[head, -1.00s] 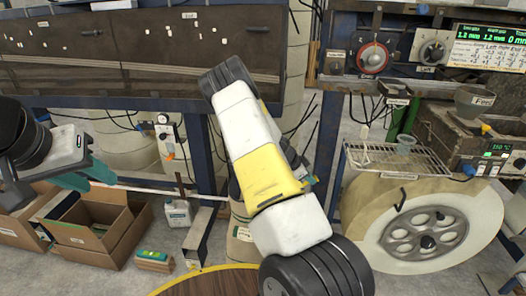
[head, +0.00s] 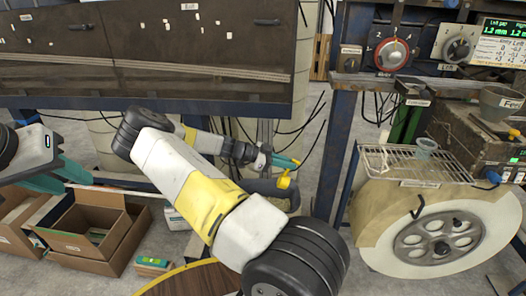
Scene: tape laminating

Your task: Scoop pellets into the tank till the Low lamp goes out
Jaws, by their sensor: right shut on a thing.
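My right gripper (head: 287,163), with teal fingers, is in the middle of the head view at the end of the raised arm. It is shut on a small yellow piece (head: 284,181), which looks like the scoop's handle. The scoop's bowl and any load cannot be made out. A dark rounded rim (head: 262,186) shows just below and is partly hidden by my arm. A grey funnel-shaped cup marked Feed (head: 500,104) stands at the right on the machine. My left gripper (head: 78,174) is at the left edge above the cardboard boxes; its opening is unclear. No lamp marked Low is readable.
A wire rack (head: 410,165) holds a clear cup (head: 426,147) above a large reel (head: 440,238). A blue post (head: 335,160) stands between my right gripper and the rack. Open cardboard boxes (head: 85,265) lie at the lower left. Knobs (head: 391,54) line the upper right.

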